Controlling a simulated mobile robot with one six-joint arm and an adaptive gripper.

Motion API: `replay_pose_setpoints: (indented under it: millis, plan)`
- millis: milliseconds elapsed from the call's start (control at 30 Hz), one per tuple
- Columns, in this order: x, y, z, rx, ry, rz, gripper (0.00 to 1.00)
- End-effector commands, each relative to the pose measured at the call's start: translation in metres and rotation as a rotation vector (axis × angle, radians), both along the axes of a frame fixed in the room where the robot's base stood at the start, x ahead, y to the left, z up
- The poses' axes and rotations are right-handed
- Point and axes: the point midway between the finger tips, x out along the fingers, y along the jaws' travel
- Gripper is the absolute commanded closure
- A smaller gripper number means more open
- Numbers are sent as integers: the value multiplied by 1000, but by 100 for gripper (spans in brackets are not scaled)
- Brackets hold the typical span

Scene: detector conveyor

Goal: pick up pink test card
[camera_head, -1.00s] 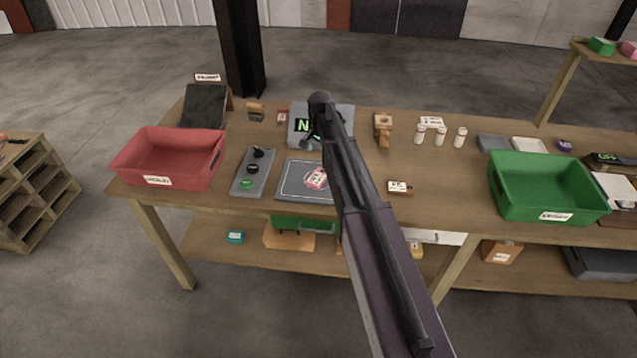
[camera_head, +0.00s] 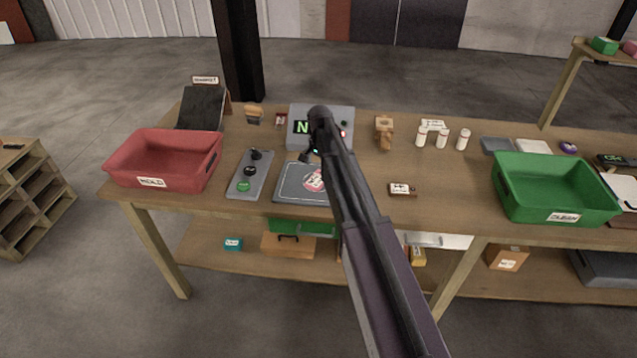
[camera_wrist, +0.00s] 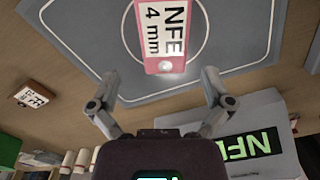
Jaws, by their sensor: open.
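The pink test card (camera_wrist: 165,38) is a white label with a pink border, reading "NFE 4 mm". It lies on a grey plate with a white ring (camera_wrist: 258,75). In the head view the card (camera_head: 313,181) is partly hidden by my arm, on the grey plate (camera_head: 290,185). My gripper (camera_wrist: 160,92) is open and empty in the wrist view. Its two fingers are spread, with the card ahead of and between their tips, apart from them. In the head view my gripper (camera_head: 312,153) is mostly hidden behind my arm, above the plate's back edge.
A display box (camera_head: 301,127) stands behind the plate. A button panel (camera_head: 248,173) and a red bin (camera_head: 165,160) are to the left. A small labelled block (camera_head: 402,190), white bottles (camera_head: 442,139) and a green bin (camera_head: 553,188) are to the right.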

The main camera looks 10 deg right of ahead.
Motion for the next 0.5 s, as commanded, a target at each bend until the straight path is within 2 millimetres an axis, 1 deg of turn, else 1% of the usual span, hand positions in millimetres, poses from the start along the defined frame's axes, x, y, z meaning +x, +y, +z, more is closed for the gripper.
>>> replay_pose_setpoints:
  millis: [267,500]
  plan:
    - [0,1,-1,0,0,1,0]
    - [0,3,-13,0,0,1,0]
